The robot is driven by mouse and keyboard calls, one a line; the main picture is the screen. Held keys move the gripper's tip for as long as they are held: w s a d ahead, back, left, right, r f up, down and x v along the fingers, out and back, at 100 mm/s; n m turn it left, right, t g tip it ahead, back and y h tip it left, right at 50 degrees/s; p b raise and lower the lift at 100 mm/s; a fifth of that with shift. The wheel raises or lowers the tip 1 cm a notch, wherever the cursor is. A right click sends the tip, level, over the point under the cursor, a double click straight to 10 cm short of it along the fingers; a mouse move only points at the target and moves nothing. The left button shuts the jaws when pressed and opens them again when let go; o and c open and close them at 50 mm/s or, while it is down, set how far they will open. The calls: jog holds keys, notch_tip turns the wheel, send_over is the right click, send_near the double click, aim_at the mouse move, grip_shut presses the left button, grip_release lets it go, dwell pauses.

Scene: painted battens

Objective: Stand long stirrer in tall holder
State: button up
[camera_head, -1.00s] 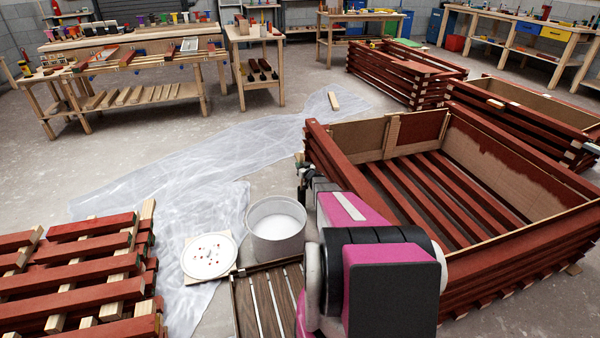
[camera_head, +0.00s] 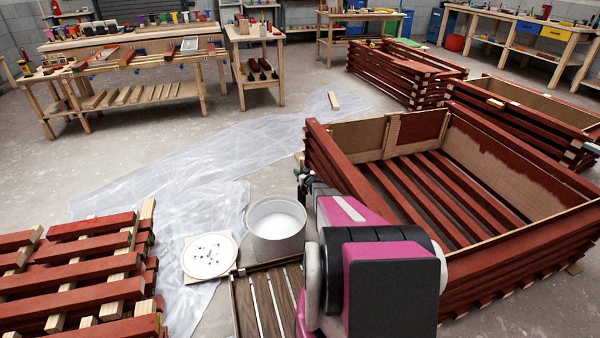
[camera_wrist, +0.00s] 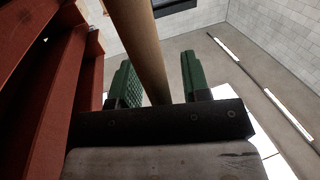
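A long, round, light-brown stick, which looks like the stirrer (camera_wrist: 144,45), runs down through the wrist view. It passes between the green finger pads of my gripper (camera_wrist: 160,82) and its lower part goes out of sight behind the dark gripper body. The two fingers stand apart, with a visible gap between the stick and the right finger. In the head view my gripper (camera_head: 305,186) is dark and small, beside the near left corner of the big red crate, partly covered by my arm. I cannot make out the stick there. I cannot identify the tall holder in either view.
The red slatted crate (camera_head: 340,150) stands close on the right. A white bucket (camera_head: 276,243) and a white round lid with red spots (camera_head: 209,256) are left of my arm. Red battens (camera_head: 75,275) are stacked at left. Clear plastic sheeting (camera_head: 160,190) covers open floor.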

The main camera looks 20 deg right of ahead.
jog(key=v, duration=1.1)
jog(key=s+a+r+m+g+h, duration=0.2)
jog(key=s+a+r+g+h, duration=0.15)
jog(key=r, duration=0.35)
jog(key=s+a+r+m+g+h, duration=0.25)
jog(key=s+r+h, duration=0.2)
jog(key=r, duration=0.25)
jog(key=s+a+r+g+y, duration=0.1)
jog(key=s+a+r+g, duration=0.2)
jog(key=s, duration=0.7)
jog(key=s+a+r+n+g+y, duration=0.1)
jog(key=s+a+r+g, duration=0.3)
jog(key=s+a, duration=0.4)
jog(key=s+a+r+g+y, duration=0.1)
jog(key=s+a+r+g, duration=0.3)
jog(key=s, duration=0.8)
jog(key=shift+s+a+r, duration=0.25)
jog(key=shift+a+r, duration=0.35)
jog(key=shift+a, duration=0.55)
